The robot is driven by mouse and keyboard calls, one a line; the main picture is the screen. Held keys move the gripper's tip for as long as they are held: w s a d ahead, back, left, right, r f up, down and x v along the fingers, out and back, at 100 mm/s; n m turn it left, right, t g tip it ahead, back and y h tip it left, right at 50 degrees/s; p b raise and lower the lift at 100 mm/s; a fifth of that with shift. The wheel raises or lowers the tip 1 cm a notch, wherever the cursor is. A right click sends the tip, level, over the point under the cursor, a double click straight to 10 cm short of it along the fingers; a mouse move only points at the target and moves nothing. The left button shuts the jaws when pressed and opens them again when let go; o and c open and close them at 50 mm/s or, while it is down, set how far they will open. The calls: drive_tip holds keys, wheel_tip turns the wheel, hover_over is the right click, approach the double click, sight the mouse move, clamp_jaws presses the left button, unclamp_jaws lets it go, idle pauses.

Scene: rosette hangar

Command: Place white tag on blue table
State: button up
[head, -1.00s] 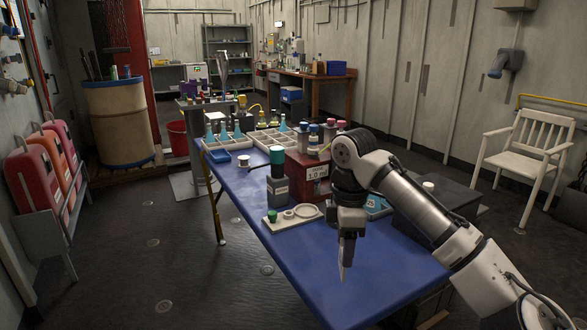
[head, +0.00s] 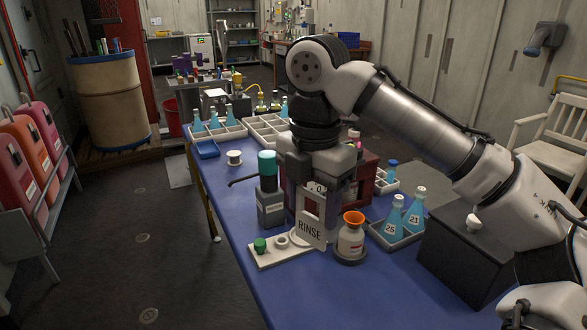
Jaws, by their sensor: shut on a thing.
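The white tag (head: 311,231) carries the word RINSE and faces the camera, upright. My gripper (head: 314,200) is shut on its upper part and points down.
An orange-topped bottle (head: 351,240) stands close right. Blue flasks (head: 392,222) sit in a tray beyond it, near a black box (head: 465,255). The table's near left part is clear.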

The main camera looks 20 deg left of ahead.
sight(310, 241)
drive_tip(key=shift+w+a+r+n, duration=0.1)
drive_tip(key=shift+a+r+n, duration=0.1)
drive_tip(key=shift+n, duration=0.1)
wheel_tip(310, 241, down, 20)
drive_tip(key=b, duration=0.3)
drive_tip(key=shift+f, duration=0.15)
drive_tip(key=o, duration=1)
wheel_tip(310, 241, up, 12)
drive_tip(key=shift+r+p, duration=0.2)
drive_tip(key=shift+p, duration=0.5)
